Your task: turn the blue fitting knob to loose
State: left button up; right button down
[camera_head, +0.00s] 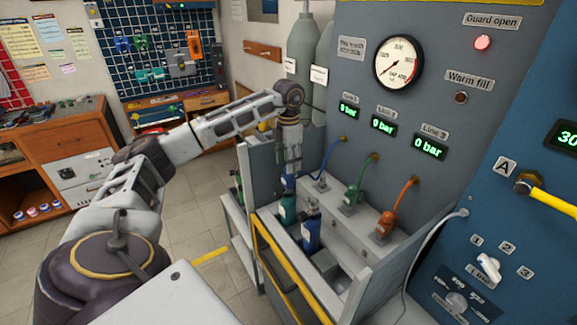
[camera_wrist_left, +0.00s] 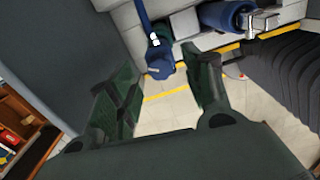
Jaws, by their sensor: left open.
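A small blue fitting knob (camera_head: 288,182) sits on top of a green cylinder (camera_head: 287,209) in the bench bay, partly hidden by my gripper. In the left wrist view the blue knob (camera_wrist_left: 160,68) shows just beyond and between my fingertips, with a dark green body behind it. My left gripper (camera_head: 289,166) points down over it, its fingers open and apart. The fingers (camera_wrist_left: 160,58) show dark green pads on both sides of the knob; I cannot tell whether they touch it. My right gripper is in neither view.
A blue cylinder (camera_head: 311,236) stands close beside the green one. Behind are a green hose fitting (camera_head: 350,195) and an orange one (camera_head: 385,222). A grey side wall (camera_head: 260,170) borders the bay at left. The gauge panel (camera_head: 360,80) rises behind, its guard-open lamp (camera_head: 482,43) lit red.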

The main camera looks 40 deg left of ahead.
pick_arm(q)
jog(key=shift+f, duration=1.1)
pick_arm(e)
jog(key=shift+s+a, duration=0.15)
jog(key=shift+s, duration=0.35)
pick_arm(q)
jog(key=c, duration=1.1)
jog(key=shift+o, duration=0.2)
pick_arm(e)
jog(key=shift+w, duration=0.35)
